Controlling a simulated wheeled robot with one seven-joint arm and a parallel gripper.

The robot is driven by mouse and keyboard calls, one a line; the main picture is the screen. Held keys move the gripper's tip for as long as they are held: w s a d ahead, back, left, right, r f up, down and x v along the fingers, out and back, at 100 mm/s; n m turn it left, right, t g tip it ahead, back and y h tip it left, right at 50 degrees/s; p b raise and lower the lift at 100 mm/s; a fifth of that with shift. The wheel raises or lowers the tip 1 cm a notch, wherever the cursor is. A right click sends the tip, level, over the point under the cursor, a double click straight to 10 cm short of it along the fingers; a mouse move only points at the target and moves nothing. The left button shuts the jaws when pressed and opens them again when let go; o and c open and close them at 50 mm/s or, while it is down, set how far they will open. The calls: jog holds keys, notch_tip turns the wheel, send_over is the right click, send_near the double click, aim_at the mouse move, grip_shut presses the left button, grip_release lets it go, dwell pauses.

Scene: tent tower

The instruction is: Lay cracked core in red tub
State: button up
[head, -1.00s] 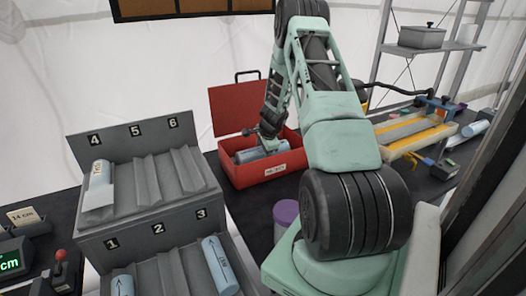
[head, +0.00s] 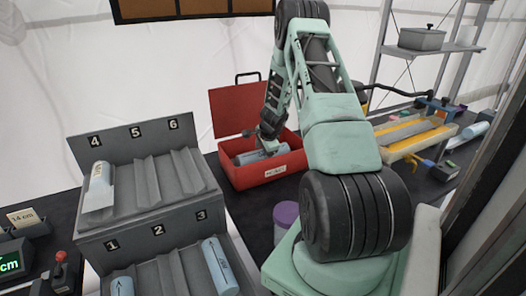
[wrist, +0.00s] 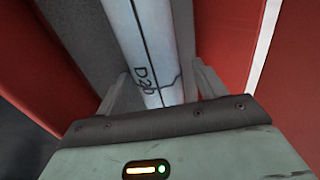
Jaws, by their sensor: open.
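In the head view my gripper (head: 268,143) is down in the tub, partly hidden by my arm. The tub's red walls also show in the wrist view (wrist: 232,40).
A grey stepped rack (head: 145,190) with numbered slots stands at left, holding several cores (head: 220,266). The tub's raised lid (head: 238,107) stands behind it. A purple-lidded jar (head: 287,214) is in front. A yellow-edged tray (head: 410,135) and shelves (head: 440,48) are at right.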

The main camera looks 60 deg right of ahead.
jog(key=shift+s+a+f, duration=0.2)
jog(key=shift+s+f, duration=0.05)
jog(key=shift+f, duration=0.05)
jog(key=b+v, duration=0.1)
jog(key=v, duration=1.6)
jog(key=shift+w+d+r+b, duration=0.25)
jog(key=shift+r+b, duration=0.15)
jog(key=shift+r, duration=0.15)
jog(key=shift+s, duration=0.1)
